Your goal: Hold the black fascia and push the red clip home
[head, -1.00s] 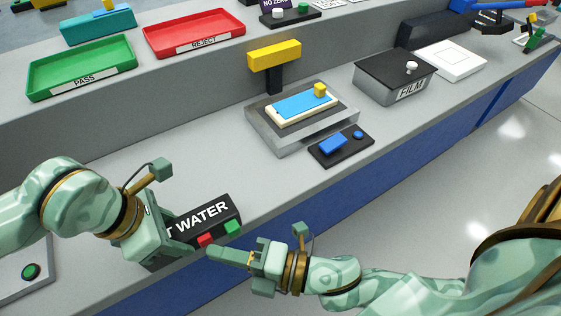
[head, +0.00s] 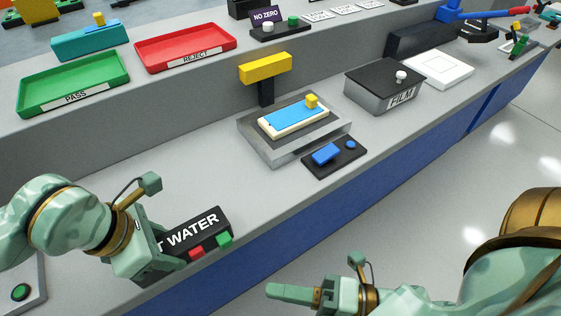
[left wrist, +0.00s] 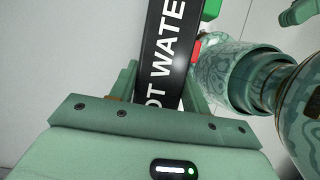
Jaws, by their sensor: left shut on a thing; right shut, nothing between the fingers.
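The black fascia (head: 205,224), with white lettering ending in "T WATER", lies at the front left of the bench in the head view. It also shows in the left wrist view (left wrist: 162,60). My left gripper (head: 160,248) is shut on its left part, one finger on each side, hiding the first letters. The red clip (head: 196,252) is on the fascia's front edge, beside a green clip (head: 224,240). I cannot tell how deep the red clip sits. In the left wrist view the red clip (left wrist: 196,48) is partly hidden. My right gripper (head: 288,292) is shut and empty, apart from the fascia, beyond the bench's front edge.
A scale-like stand (head: 285,148) holds a blue-topped device, with a blue-button pad (head: 335,157) in front. A FILM box (head: 383,85) stands to the right. Green PASS (head: 75,97) and red REJECT (head: 186,54) trays sit on the back ledge. The bench between fascia and stand is clear.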

